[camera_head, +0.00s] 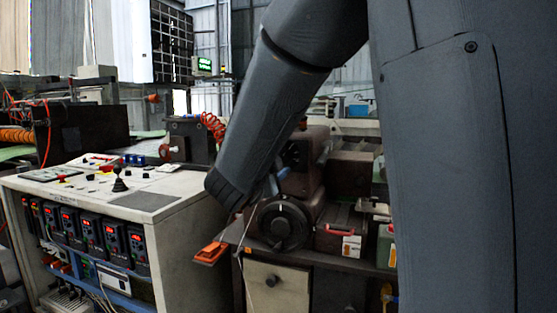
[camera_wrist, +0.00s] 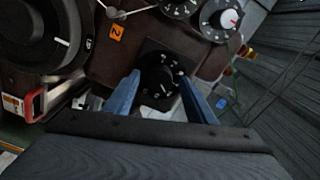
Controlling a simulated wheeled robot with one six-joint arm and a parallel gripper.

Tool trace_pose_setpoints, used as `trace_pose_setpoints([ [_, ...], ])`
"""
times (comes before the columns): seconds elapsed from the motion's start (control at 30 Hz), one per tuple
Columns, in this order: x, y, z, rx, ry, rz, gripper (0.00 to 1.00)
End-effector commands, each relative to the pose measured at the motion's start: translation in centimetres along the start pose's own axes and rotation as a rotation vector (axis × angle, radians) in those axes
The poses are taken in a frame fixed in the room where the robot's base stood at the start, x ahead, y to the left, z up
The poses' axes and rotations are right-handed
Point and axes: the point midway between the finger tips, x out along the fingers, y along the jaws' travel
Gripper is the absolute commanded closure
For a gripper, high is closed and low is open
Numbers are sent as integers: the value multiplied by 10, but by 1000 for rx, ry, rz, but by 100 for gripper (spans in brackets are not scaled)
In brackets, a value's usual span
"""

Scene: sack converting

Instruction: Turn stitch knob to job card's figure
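In the wrist view a black knob (camera_wrist: 160,84) with white scale marks sits on a dark square plate on the brown machine housing. My gripper (camera_wrist: 159,73) is open, its two blue fingers on either side of this knob; whether they touch it is unclear. An orange tag (camera_wrist: 117,32) reading "2" is beside the plate. Two more dials, one black (camera_wrist: 180,6) and one with a red-and-white centre (camera_wrist: 229,19), are at the top. In the head view my arm mostly hides the gripper; a blue finger (camera_head: 284,173) shows by the machine (camera_head: 304,160). No job card is readable.
A large black dial (camera_head: 284,222) with a white mark is low on the machine. A red-handled box (camera_head: 330,240) stands right of it. A white control console (camera_head: 150,203) stands left, and an orange-red piece (camera_head: 211,252) juts from the bench edge.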

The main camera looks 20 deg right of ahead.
Motion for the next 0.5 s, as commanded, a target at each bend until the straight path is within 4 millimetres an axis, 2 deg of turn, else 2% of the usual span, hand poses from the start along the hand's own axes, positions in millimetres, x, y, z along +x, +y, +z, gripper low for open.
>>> trace_pose_setpoints([
  [0.27,-3,0,1,-1,-2,0,50],
  [0.37,-13,0,2,0,-3,-1,50],
  [0.5,-36,0,2,1,-5,-1,50],
])
